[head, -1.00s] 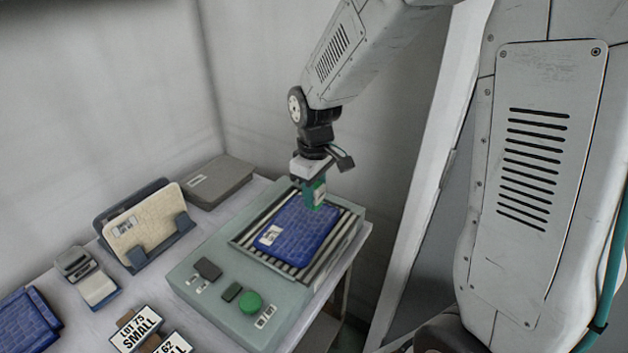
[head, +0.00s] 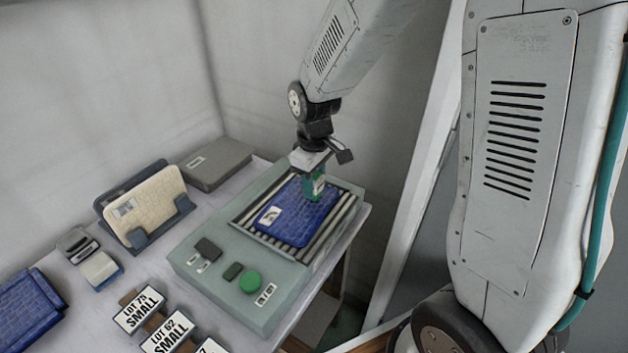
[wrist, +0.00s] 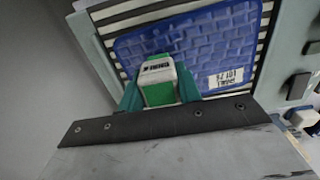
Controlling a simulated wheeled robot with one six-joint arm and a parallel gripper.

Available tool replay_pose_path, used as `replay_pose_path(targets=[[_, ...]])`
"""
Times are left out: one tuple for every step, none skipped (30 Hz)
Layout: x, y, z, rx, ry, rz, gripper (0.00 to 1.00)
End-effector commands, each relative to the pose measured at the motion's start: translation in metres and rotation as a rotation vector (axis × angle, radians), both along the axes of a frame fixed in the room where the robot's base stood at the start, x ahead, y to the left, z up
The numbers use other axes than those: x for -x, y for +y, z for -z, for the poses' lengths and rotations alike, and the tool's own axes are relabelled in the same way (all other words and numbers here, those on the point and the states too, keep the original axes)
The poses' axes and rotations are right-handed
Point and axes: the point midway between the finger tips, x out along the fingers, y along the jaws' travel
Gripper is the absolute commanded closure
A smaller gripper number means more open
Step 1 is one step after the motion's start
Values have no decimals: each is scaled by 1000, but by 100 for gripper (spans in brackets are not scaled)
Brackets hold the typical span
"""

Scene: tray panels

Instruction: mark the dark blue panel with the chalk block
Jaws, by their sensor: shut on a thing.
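The dark blue panel (head: 290,222) lies flat on the slatted bed of a grey-green machine, with a white label at its left end. It also shows in the wrist view (wrist: 205,50), where the label reads upside down. My gripper (head: 314,190) points down over the far right part of the panel. Its teal fingers are shut on the chalk block (wrist: 160,80), which is white and green with dark lettering. Whether the block touches the panel I cannot tell. No chalk mark is visible on the panel; the surface under the block is hidden.
The machine (head: 215,275) has a green round button (head: 250,281) at its front. To its left are a cream panel (head: 145,205) in a dark stand, a grey flat box (head: 215,163), lot cards (head: 140,308) and another blue panel (head: 25,305). Walls stand close behind.

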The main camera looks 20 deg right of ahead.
Motion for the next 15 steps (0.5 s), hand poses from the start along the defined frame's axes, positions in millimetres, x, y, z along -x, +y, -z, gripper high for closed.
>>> replay_pose_path(targets=[[0, 0, 0, 0, 0, 0, 89], [0, 0, 0, 0, 0, 0, 89], [0, 0, 0, 0, 0, 0, 89], [0, 0, 0, 0, 0, 0, 89], [0, 0, 0, 0, 0, 0, 89], [0, 0, 1, 0, 0, 0, 89], [0, 0, 1, 0, 0, 0, 89], [0, 0, 1, 0, 0, 0, 89], [0, 0, 2, 0, 0, 0, 89], [0, 0, 2, 0, 0, 0, 89], [0, 0, 2, 0, 0, 0, 89], [0, 0, 3, 0, 0, 0, 89], [0, 0, 3, 0, 0, 0, 89], [0, 0, 4, 0, 0, 0, 89], [0, 0, 4, 0, 0, 0, 89]])
